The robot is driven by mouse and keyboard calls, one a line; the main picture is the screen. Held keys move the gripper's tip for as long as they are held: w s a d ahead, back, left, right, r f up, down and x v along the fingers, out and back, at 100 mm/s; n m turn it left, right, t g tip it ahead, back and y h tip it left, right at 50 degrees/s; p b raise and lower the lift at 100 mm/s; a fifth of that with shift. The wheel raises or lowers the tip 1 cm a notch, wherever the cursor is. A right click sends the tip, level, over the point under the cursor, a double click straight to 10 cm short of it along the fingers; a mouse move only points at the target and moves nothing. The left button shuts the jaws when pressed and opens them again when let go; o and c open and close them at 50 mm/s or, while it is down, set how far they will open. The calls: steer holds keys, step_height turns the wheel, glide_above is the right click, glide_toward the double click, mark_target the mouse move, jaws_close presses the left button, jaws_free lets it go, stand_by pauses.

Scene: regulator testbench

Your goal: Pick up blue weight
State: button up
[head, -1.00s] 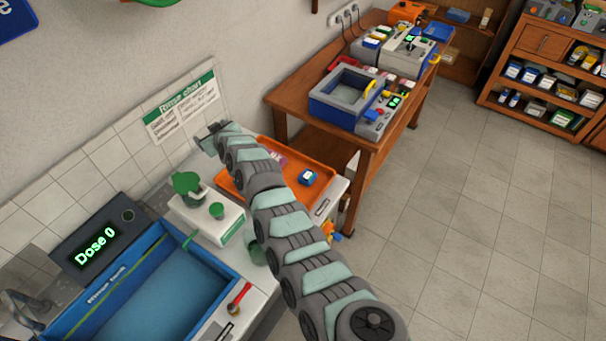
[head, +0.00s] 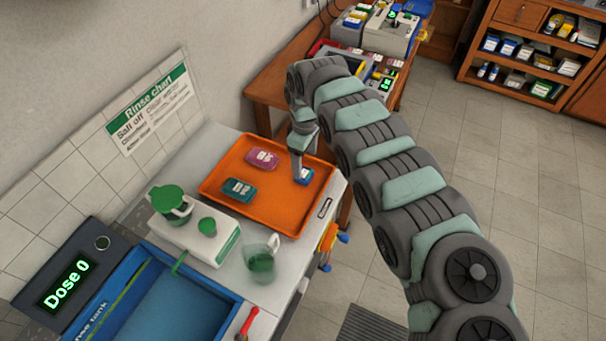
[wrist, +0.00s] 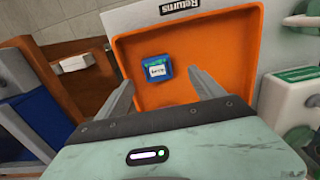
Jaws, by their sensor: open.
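The blue weight (head: 306,177), a small block with a white label, lies in the orange tray (head: 275,215) near its right side. In the head view my gripper (head: 297,174) points down over it and hides part of it. In the wrist view the blue weight (wrist: 158,70) lies on the tray floor, ahead of and between the two spread fingers of my gripper (wrist: 162,82). The gripper is open with nothing held. I cannot tell its exact height above the weight.
A purple block (head: 262,158) and a teal block (head: 238,189) lie in the same tray. A white stand with a green-lidded jug (head: 171,202) and a clear jug with green liquid (head: 261,264) stand in front. A wooden bench (head: 262,92) is behind.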

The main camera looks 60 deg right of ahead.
mark_target(304, 173)
steer(key=f, duration=0.6)
steer(key=shift+w+d+p, duration=0.25)
steer(key=shift+w+p, duration=0.05)
steer(key=shift+p, duration=0.05)
steer(key=shift+f, duration=0.65)
steer(key=shift+c, duration=0.2)
jaws_close()
steer(key=shift+r, duration=0.1)
